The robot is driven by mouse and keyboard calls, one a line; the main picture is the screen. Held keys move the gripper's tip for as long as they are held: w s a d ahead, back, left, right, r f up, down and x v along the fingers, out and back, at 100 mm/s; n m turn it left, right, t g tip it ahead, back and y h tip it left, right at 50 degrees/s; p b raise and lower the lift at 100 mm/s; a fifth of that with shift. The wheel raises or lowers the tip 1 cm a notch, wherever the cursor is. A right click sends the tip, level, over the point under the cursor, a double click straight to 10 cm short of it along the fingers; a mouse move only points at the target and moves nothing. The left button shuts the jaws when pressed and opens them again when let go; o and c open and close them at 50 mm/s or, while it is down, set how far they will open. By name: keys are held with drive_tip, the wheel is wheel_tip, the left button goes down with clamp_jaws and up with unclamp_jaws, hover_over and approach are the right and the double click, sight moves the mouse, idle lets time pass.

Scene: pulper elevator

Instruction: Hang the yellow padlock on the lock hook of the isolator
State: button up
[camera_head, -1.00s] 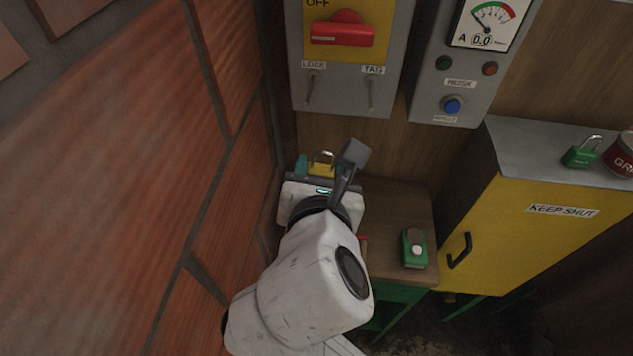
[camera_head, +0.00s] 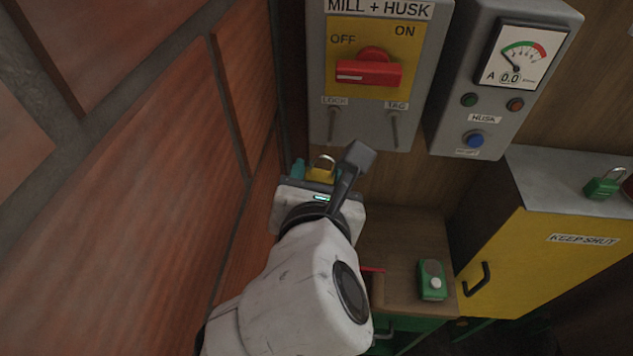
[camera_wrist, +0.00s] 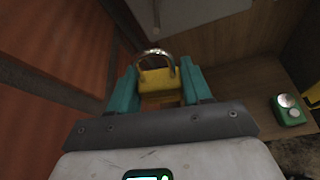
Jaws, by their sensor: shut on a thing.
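The yellow padlock (camera_head: 320,174) is upright in my gripper (camera_head: 306,172), its metal shackle at the top. In the wrist view the padlock (camera_wrist: 158,80) sits between the two teal fingers of my gripper (camera_wrist: 160,86), which is shut on it. The isolator (camera_head: 318,90) is a grey box with a yellow plate and a red rotary handle (camera_head: 369,71). Its lock hook (camera_head: 333,127), under the LOCK label, hangs above the padlock, with a gap between. The tag hook (camera_head: 394,128) is to its right. Part of the padlock's lower body is hidden by my gripper.
A brick wall (camera_head: 130,180) stands close on the left. A meter box (camera_head: 500,80) is right of the isolator. A wooden table (camera_head: 405,245) carries a green object (camera_head: 432,280). A yellow cabinet (camera_head: 520,250) at right carries a green padlock (camera_head: 602,187).

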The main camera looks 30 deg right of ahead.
drive_tip(key=r+x, duration=0.1)
drive_tip(key=x, duration=0.5)
drive_tip(key=shift+d, duration=0.45)
drive_tip(key=shift+w, duration=0.15)
idle(0.4)
idle(0.3)
drive_tip(key=o, duration=1.2)
drive_tip(key=shift+f, duration=0.1)
drive_tip(key=v, duration=1)
drive_tip(key=shift+s+a, duration=0.2)
drive_tip(key=shift+s, duration=0.1)
